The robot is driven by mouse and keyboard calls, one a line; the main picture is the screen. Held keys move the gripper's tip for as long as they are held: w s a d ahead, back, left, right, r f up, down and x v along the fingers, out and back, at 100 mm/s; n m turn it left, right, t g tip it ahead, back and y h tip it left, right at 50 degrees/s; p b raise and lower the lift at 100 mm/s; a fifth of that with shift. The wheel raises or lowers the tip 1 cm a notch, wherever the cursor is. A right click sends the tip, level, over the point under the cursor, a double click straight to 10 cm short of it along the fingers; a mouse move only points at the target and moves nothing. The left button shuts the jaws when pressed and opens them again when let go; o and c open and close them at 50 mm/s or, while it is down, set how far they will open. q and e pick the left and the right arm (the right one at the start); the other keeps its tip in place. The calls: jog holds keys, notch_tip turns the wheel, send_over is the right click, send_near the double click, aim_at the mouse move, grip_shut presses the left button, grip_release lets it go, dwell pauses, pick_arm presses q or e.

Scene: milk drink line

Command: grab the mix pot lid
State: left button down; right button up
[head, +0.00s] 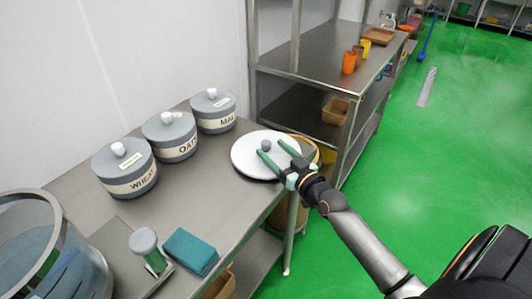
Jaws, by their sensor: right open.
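The mix pot lid, a white round disc (243,158) with a small grey knob (266,145), lies flat at the right end of the grey metal table. My right gripper (271,149) reaches over the lid from the right. Its two green fingers are open, with their tips near the knob, one on each side of it in this view. I cannot tell whether they touch it. The fingers and wrist hide the lid's right edge. My left gripper is not in view.
Three grey lidded canisters (129,178) stand along the wall. A teal cloth (190,252), a grey-topped tool and a large clear vessel (40,255) are at the near left. Metal shelving (300,95) with orange cups stands behind. Green floor lies open at right.

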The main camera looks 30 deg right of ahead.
jog(key=shift+w, duration=0.6)
jog(key=shift+c, duration=0.4)
grip_shut()
